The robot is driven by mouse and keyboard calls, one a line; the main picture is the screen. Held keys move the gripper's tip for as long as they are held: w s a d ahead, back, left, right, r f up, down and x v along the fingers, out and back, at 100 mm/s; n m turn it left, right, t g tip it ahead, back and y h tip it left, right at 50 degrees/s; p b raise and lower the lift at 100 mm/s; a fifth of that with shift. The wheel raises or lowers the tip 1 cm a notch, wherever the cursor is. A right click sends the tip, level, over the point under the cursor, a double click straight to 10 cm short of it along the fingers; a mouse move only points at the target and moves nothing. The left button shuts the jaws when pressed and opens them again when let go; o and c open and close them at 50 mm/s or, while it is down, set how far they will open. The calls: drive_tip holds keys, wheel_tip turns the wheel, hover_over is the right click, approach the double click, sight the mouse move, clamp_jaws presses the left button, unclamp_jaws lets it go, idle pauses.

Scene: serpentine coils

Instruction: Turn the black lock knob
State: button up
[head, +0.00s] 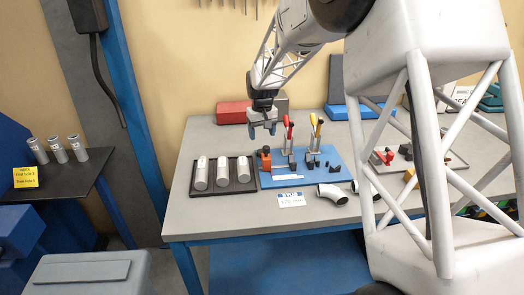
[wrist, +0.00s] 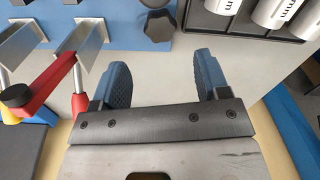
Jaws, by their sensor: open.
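My gripper (head: 262,130) is open and empty in the head view, above the back left part of the blue board (head: 330,178). In the wrist view its two blue-padded fingers (wrist: 161,62) are spread apart with bare grey table between them. A black faceted knob (wrist: 158,27), which looks like the lock knob, shows just beyond the fingers near the blue board's edge. In the head view a small black part (head: 266,149) sits on the orange block (head: 266,163) below my gripper; it appears to be the same knob. My fingers are apart from it.
Red-handled (head: 287,121) and yellow-handled (head: 315,127) clamps stand upright right of my gripper. A black tray (head: 242,187) with silver cylinders lies left of the board. Red (head: 233,112) and blue boxes stand behind.

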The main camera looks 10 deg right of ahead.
drive_tip(key=shift+n, duration=1.3)
drive_tip(key=shift+f, duration=0.1)
drive_tip(key=shift+f, duration=3.9)
drive_tip(key=shift+c, duration=0.5)
